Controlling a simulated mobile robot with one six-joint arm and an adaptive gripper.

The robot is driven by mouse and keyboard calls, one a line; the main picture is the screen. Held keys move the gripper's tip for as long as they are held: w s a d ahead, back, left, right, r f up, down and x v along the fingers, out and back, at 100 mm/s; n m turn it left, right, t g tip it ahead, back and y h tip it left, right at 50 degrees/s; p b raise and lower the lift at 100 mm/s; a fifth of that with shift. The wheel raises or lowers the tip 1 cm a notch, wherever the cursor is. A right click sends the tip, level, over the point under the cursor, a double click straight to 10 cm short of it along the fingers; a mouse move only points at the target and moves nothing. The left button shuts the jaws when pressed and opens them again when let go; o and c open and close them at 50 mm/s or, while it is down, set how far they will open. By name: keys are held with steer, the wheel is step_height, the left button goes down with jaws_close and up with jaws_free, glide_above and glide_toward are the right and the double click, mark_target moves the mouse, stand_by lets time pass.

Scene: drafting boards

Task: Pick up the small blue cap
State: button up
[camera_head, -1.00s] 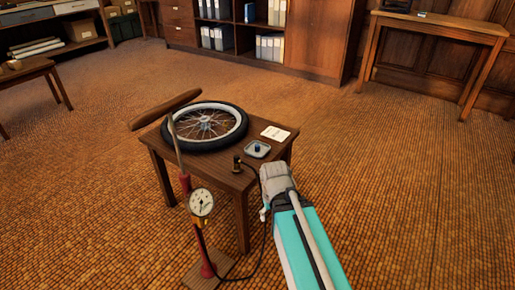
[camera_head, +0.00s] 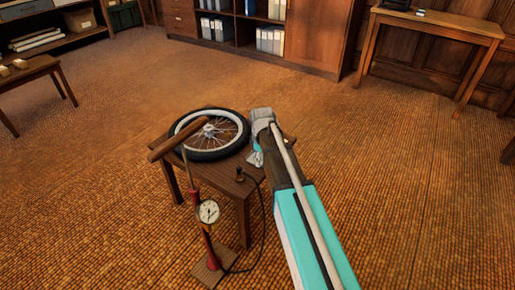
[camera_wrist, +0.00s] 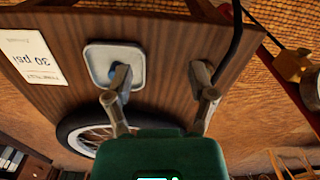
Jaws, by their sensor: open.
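The small blue cap (camera_wrist: 113,73) shows in the wrist view as a sliver of blue, mostly hidden behind one finger. It lies in a small pale square dish (camera_wrist: 98,54) on the wooden stool-like table (camera_wrist: 165,55). My gripper (camera_wrist: 162,74) is open, with its fingers spread and nothing visible between them. One finger overlaps the dish in the picture; the other is over bare wood to the right. I cannot tell whether a finger touches the cap. In the head view my gripper (camera_head: 256,158) is over the table's right side, and my arm hides the dish and cap.
A spoked wheel (camera_head: 211,133) fills much of the tabletop. A white card reading 30 psi (camera_wrist: 33,57) lies beside the dish. A red floor pump (camera_head: 205,222) stands in front of the table, its black hose (camera_head: 262,215) running to a fitting (camera_head: 240,174) on the tabletop.

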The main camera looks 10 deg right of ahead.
steer(key=w+r+n+p, duration=0.5)
steer(key=w+r+p, duration=0.1)
steer(key=w, duration=0.3)
steer(key=shift+r, duration=0.85)
steer(key=shift+f, duration=0.2)
step_height(320, 180, down, 8)
steer(key=b, duration=0.8)
steer(key=shift+s+f, duration=0.1)
steer(key=shift+f, duration=0.05)
steer(key=f+b, duration=0.1)
steer(key=b, duration=0.1)
steer(key=f+b, duration=0.2)
steer(key=shift+s+d+f, duration=0.15)
steer(key=shift+s+f, duration=0.15)
steer(key=shift+s, duration=0.05)
steer(key=shift+f+b, duration=0.8)
